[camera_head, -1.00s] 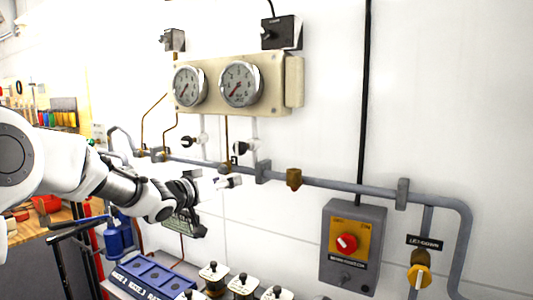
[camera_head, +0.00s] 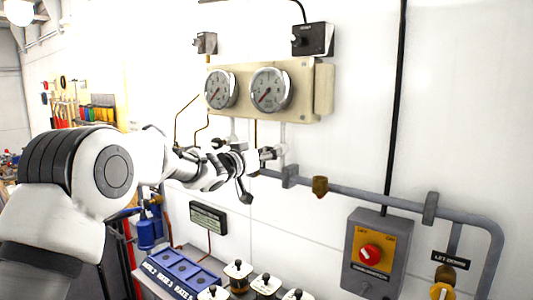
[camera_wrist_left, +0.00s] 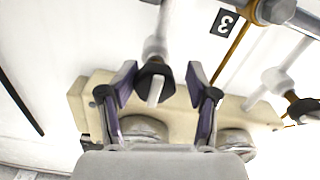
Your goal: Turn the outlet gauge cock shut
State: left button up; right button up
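Two small gauge cocks hang on thin pipes below the gauges. In the left wrist view, one cock (camera_wrist_left: 153,83) has a black round body and a pale lever, and it lies between the fingers of my left gripper (camera_wrist_left: 163,76). The fingers are open, with a gap on each side of the cock. The other cock (camera_wrist_left: 303,110) is at the right edge of that view. In the head view my left gripper (camera_head: 262,156) is at the right-hand cock (camera_head: 278,149), which it partly hides. No label on the cocks is readable as outlet. My right gripper is not in view.
Two round gauges (camera_head: 270,90) sit on a cream panel (camera_head: 318,75) above the cocks. A grey pipe (camera_head: 375,193) runs along the wall. A switch box (camera_head: 376,254) with a red knob is at the lower right. A blue tray (camera_head: 180,273) is below.

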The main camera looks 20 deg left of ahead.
pick_arm(q)
jog(key=shift+s+r, duration=0.15)
jog(key=shift+s, duration=0.05)
jog(key=c, duration=0.6)
jog(key=shift+s+d+r, duration=0.1)
jog(key=shift+d, duration=0.1)
jog(key=shift+c, duration=0.8)
jog(key=shift+a, duration=0.1)
jog(key=shift+m, duration=0.4)
jog(key=m, duration=0.2)
jog(key=shift+r+m, duration=0.1)
jog(key=shift+m, duration=0.2)
jog(key=m+b, duration=0.1)
jog(key=m, duration=0.3)
jog(key=shift+m+b, duration=0.3)
jog(key=shift+b, duration=0.1)
jog(key=m+b, duration=0.2)
jog(key=m, duration=0.3)
jog(key=shift+m+b, duration=1.05)
jog(key=shift+m, duration=1.45)
